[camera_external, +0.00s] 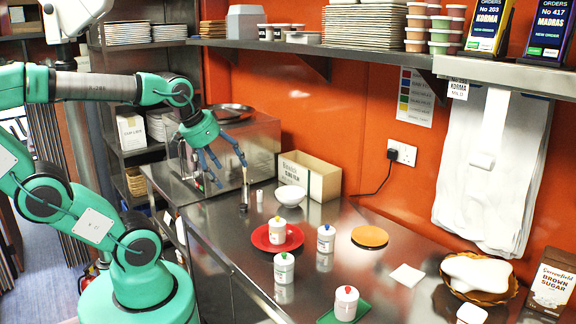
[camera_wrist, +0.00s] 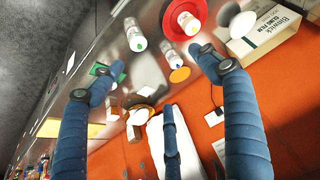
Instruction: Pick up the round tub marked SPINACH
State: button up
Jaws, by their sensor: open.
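Several white round tubs with coloured knobs stand on the steel counter. One with a yellow knob (camera_external: 277,230) is on a red plate (camera_external: 262,239). One with a blue knob (camera_external: 326,239) stands to its right, one with a green knob (camera_external: 284,268) in front, and one with a red knob (camera_external: 346,303) on a green mat. Their small label writing is unreadable, so I cannot tell which says SPINACH. Tubs also show in the wrist view (camera_wrist: 135,36). My gripper (camera_external: 226,172) is open and empty, its blue fingers spread above the counter's far left, apart from the tubs.
A dark upright item (camera_external: 244,190) stands under my gripper. A cardboard box (camera_external: 312,178) and white bowl (camera_external: 290,195) are behind the tubs. An orange disc (camera_external: 370,237) and white square (camera_external: 407,276) lie right. A shelf (camera_external: 330,50) runs above the counter.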

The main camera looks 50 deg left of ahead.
jog(key=w+d+f+m+g+p, duration=0.1)
jog(key=w+d+f+g+p, duration=0.2)
jog(key=w+f, duration=0.65)
jog(key=m+g, duration=0.1)
jog(key=g, duration=0.1)
send_over(284, 255)
notch_tip(284, 255, down, 15)
jog(key=shift+w+a+r+p, duration=0.1)
jog(key=shift+r+p, duration=0.1)
jog(key=shift+p, duration=0.15)
jog(key=shift+f+g, duration=0.3)
jog(key=shift+f, duration=0.1)
jog(key=shift+f, duration=0.15)
jog(key=shift+f+b, duration=0.6)
jog(key=shift+f, duration=3.55)
jog(key=shift+f, duration=0.1)
jog(key=shift+w+a+f+b, duration=0.15)
jog(key=shift+f+b, duration=0.1)
jog(key=shift+f, duration=1)
jog(key=shift+a+f+b, duration=0.1)
jog(key=shift+f+b, duration=0.15)
jog(key=shift+f, duration=1)
